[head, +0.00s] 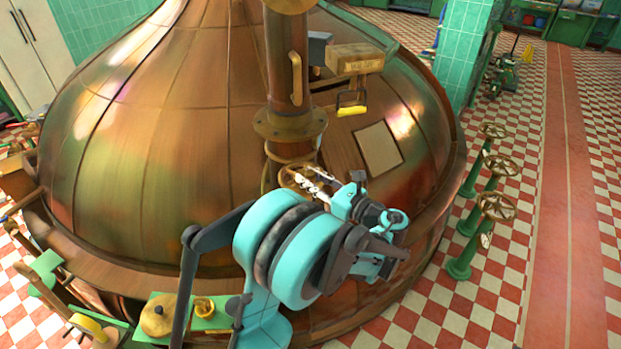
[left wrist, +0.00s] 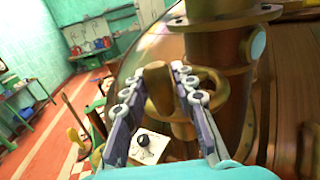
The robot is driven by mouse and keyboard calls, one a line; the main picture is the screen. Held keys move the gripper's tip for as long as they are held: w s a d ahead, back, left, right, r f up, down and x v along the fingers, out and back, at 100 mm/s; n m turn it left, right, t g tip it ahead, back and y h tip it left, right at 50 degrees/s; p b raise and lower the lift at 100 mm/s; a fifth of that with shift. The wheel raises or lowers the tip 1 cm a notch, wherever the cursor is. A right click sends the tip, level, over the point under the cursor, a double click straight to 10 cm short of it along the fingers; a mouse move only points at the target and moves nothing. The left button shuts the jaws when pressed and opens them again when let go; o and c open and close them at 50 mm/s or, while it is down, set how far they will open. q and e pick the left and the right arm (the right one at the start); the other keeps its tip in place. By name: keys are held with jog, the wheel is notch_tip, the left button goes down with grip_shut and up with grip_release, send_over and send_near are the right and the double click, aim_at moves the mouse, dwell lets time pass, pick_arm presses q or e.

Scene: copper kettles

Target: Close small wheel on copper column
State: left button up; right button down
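The small brass wheel (head: 296,174) sits low on the copper column (head: 280,60), which rises from the big copper kettle. My left gripper (head: 318,184) is at the wheel, and its turquoise wrist hides part of the view there. In the left wrist view, the two fingers of the left gripper (left wrist: 158,82) stand apart, with a brown-brass part of the wheel (left wrist: 158,92) between them. More of the wheel rim shows to the right of the fingers, beside the column (left wrist: 215,45). I cannot tell whether the fingers touch it. My right gripper is not in view.
The domed copper kettle (head: 140,130) fills the middle. Green stands with larger handwheels (head: 497,205) stand at the right on the checkered floor (head: 480,300).

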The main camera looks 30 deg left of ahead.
aim_at(296, 189)
pick_arm(q)
grip_shut()
jog(key=shift+s+m+t, duration=0.15)
jog(key=shift+m+t, duration=0.15)
jog(key=shift+t, duration=0.1)
jog(key=m+t, duration=0.1)
jog(key=s+a+m+t+h+b, duration=0.1)
jog(key=t, duration=0.1)
jog(key=shift+t+h, duration=0.3)
jog(key=m+t+h, duration=0.1)
jog(key=a+m+t+h, duration=0.1)
jog(key=m+t, duration=0.1)
jog(key=shift+s+a+t, duration=0.2)
jog(key=shift+s+t, duration=0.1)
jog(key=shift+s, duration=0.1)
jog(key=shift+s+a+m+t+h, duration=0.1)
jog(key=shift+a+m+t+h, duration=0.1)
jog(key=shift+m+t+h, duration=0.35)
jog(key=shift+a+m+t+h, duration=0.2)
jog(key=shift+m+t+h, duration=0.25)
jog(key=shift+h, duration=0.2)
